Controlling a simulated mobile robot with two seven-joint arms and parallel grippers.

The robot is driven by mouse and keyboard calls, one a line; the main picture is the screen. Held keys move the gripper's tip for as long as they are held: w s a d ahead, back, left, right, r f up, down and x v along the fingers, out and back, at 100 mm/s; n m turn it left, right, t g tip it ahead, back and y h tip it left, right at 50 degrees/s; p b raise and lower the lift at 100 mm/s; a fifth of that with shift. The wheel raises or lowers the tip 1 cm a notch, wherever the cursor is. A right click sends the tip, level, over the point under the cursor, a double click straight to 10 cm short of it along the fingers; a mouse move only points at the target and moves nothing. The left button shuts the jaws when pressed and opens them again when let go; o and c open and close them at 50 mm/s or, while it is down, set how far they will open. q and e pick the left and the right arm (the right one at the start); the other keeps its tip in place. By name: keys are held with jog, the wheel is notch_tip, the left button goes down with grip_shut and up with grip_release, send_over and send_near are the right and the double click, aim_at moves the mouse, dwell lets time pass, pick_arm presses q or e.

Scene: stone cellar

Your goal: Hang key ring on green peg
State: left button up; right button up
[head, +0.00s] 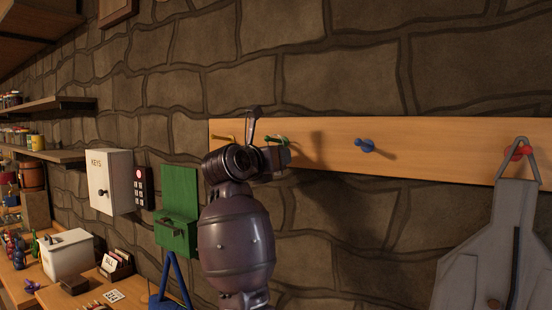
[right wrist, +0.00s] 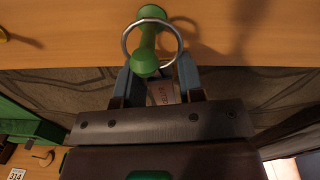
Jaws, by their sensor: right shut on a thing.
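The green peg (right wrist: 148,42) sticks out of the wooden rail; in the head view it (head: 280,139) shows just above my right gripper (head: 279,153). The metal key ring (right wrist: 180,38) lies across the peg's outline in the right wrist view. I cannot tell whether the peg passes through it. A tag with lettering (right wrist: 163,93) hangs below, between the fingers. My right gripper (right wrist: 158,70) is shut on the key ring, right below the peg. In the head view the ring is too small to make out clearly. My left gripper is in neither view.
The wooden rail (head: 440,145) also carries a yellow peg (head: 222,137), a blue peg (head: 363,146) and a red peg (head: 516,153) with a grey apron-like thing (head: 495,250) hanging on it. A white key cabinet (head: 111,182) and a green box (head: 177,215) are left.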

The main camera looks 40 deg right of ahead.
jog(key=o, duration=0.9)
jog(key=shift+a, duration=0.1)
jog(key=shift+f+b+v, duration=0.25)
jog(key=shift+b+v, duration=0.1)
jog(key=shift+v, duration=0.85)
jog(key=shift+f+b+v, duration=0.25)
jog(key=shift+b+v, duration=0.05)
jog(key=shift+v, duration=0.85)
jog(key=shift+s+a, duration=0.1)
